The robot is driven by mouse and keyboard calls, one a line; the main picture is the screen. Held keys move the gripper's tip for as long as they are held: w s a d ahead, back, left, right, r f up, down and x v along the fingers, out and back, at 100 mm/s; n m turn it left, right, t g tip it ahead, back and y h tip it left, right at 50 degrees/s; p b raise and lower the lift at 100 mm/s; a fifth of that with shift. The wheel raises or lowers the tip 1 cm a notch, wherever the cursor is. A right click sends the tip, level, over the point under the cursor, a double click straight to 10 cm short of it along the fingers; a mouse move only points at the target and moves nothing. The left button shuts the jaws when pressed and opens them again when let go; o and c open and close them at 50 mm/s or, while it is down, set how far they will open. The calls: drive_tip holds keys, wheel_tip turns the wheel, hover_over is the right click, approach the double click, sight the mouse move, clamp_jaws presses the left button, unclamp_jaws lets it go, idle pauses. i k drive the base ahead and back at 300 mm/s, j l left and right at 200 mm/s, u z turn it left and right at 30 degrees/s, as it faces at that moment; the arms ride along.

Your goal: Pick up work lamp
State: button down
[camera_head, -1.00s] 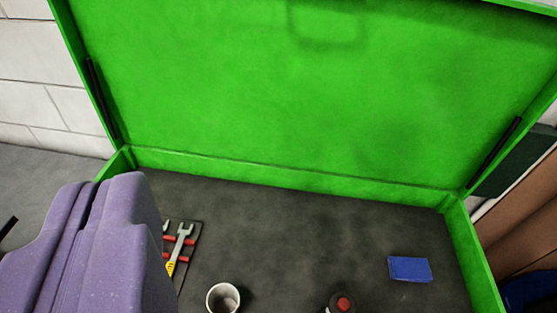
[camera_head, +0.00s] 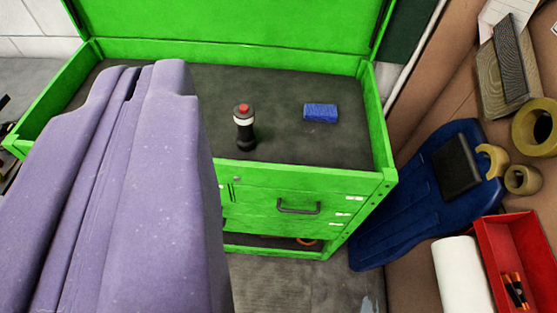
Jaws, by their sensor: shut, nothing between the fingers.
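A black cylinder with a pale band and a red top, which looks like the work lamp (camera_head: 245,132), stands upright on the dark top surface of the green tool chest (camera_head: 300,187), near its front edge. My purple gripper (camera_head: 132,78) fills the left of the picture. Its fingers are closed with only a thin seam between them, and it holds nothing. In the picture it is to the left of the lamp, apart from it, and hides the left part of the chest.
A blue block (camera_head: 320,113) lies right of the lamp. The chest's green lid (camera_head: 230,20) stands raised behind, with raised side walls around the top. On the right are a blue board (camera_head: 400,215), tape rolls (camera_head: 537,127), a white roll (camera_head: 462,275) and a red tray (camera_head: 492,240).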

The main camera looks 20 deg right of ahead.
sight(246, 140)
drive_tip(key=k+l+z, duration=0.1)
drive_tip(key=k, duration=0.25)
drive_tip(key=k+j+z, duration=0.1)
drive_tip(key=j+z, duration=0.4)
drive_tip(key=j, duration=0.75)
drive_tip(key=i+l, duration=0.15)
drive_tip(key=i, duration=0.3)
drive_tip(key=i+l, duration=0.2)
drive_tip(key=i, duration=0.3)
drive_tip(key=i+l, duration=0.15)
drive_tip(key=i, duration=0.3)
drive_tip(key=i+l+u, duration=0.1)
drive_tip(key=i, duration=0.35)
drive_tip(key=l, duration=0.1)
